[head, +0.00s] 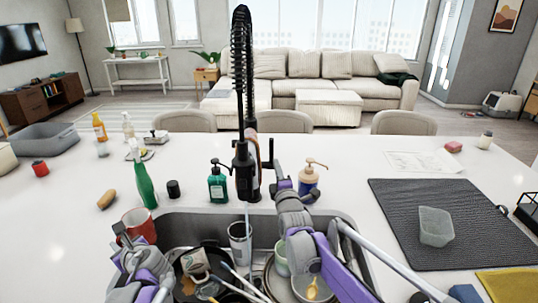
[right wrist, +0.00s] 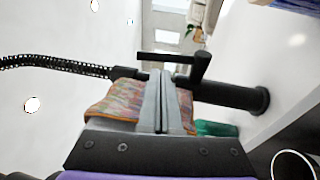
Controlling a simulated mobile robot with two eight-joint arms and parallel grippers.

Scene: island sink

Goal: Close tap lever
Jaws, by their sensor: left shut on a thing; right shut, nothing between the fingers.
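The black tap (head: 243,165) with a coiled spring neck stands behind the sink, and a thin stream falls from its spout. In the right wrist view the tap (right wrist: 230,95) lies sideways, with a dark bar-like lever (right wrist: 160,57) on it. My right gripper (head: 266,162) is shut and empty, right against or very near the tap; its fingertips (right wrist: 161,76) reach the lever in the wrist view, but contact is unclear. My left gripper (head: 124,243) is low at the left of the sink, at the red mug (head: 138,224), and seems shut on it; its fingers are partly hidden.
The sink (head: 190,224) holds cups, bowls and a grey tumbler (head: 239,243) under the stream. A green soap bottle (head: 217,184) and a blue-and-tan pump bottle (head: 308,181) flank the tap. A green spray bottle (head: 144,180) stands left. A multicoloured piece (right wrist: 112,99) shows beside my right fingers.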

